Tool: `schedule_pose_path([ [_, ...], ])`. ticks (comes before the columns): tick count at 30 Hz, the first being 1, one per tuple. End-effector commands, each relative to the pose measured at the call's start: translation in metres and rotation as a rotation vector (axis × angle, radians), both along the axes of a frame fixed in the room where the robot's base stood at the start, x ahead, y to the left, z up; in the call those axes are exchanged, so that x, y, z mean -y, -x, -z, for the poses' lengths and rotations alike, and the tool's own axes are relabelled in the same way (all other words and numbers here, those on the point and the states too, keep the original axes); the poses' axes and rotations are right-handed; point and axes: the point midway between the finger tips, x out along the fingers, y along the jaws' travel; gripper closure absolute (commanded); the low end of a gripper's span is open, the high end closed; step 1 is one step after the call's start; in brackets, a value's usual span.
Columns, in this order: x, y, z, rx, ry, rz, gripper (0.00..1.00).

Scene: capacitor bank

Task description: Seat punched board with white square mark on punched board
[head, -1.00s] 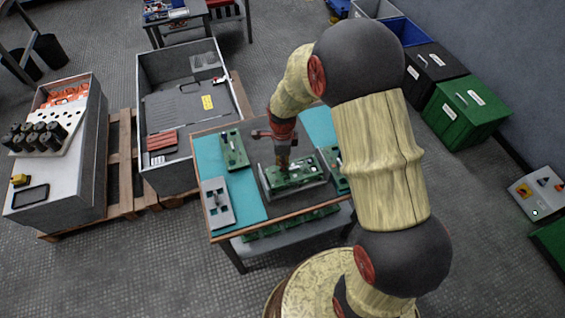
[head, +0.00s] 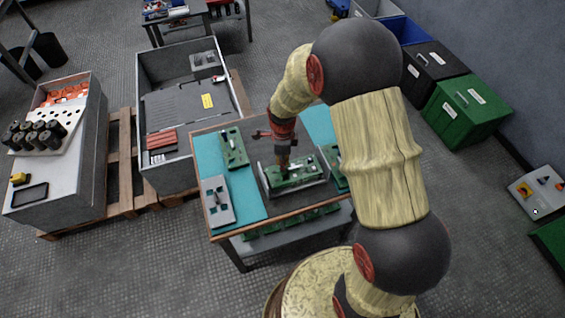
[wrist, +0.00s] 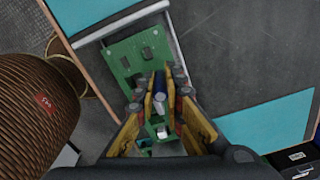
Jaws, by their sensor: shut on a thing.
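A green board (head: 296,176) with small parts on it lies at the grey tray (head: 299,191) in the middle of the table. My gripper (head: 283,168) points down at it. In the wrist view, my gripper (wrist: 160,95) is shut around a dark blue upright cylinder (wrist: 159,84) that stands over the green board (wrist: 128,58). The fingers and the cylinder hide part of the board. I cannot make out a square mark for certain, nor tell whether one board rests on another or is held just above it.
Another green board (head: 233,149) lies on the teal mat at left. A further green board (head: 335,170) is at right, partly behind my arm.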

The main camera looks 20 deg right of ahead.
Motion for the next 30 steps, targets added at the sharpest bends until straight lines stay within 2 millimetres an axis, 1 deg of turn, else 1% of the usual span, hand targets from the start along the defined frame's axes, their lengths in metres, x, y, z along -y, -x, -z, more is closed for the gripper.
schedule_pose_path([
  [5,0.0,0.0,0.0,0.001,0.0,0.0,1.0],
  [6,0.0,0.0,0.0,0.0,0.0,0.0,0.88],
  [16,0.0,0.0,0.0,0.0,0.0,0.0,0.7],
  [26,0.0,0.0,-0.001,0.0,0.0,0.0,0.69],
  [30,0.0,-0.001,-0.013,0.003,0.0,0.0,0.69],
])
